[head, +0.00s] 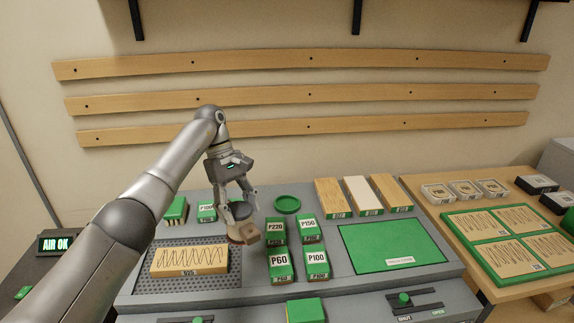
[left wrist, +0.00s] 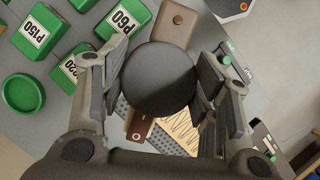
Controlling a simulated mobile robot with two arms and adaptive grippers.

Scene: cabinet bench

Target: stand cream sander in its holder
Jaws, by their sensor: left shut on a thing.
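My left gripper (head: 238,200) is shut on the sander (head: 243,232), which hangs low at the right edge of the perforated grey panel. The sander has a dark round top and a tan-brown body. In the left wrist view its black round top (left wrist: 160,80) fills the space between the fingers, and brown parts stick out above and below it. A round green dish with a raised rim (head: 287,204), which looks like the holder, stands empty to the right of the gripper and behind it. The dish also shows in the left wrist view (left wrist: 22,93). My right gripper is not in view.
Green blocks labelled P220 (head: 276,229), P150 (head: 309,227), P60 (head: 280,262) and P100 (head: 316,262) stand close right of the sander. A scribbled wooden board (head: 189,259) lies on the perforated panel (head: 180,284).

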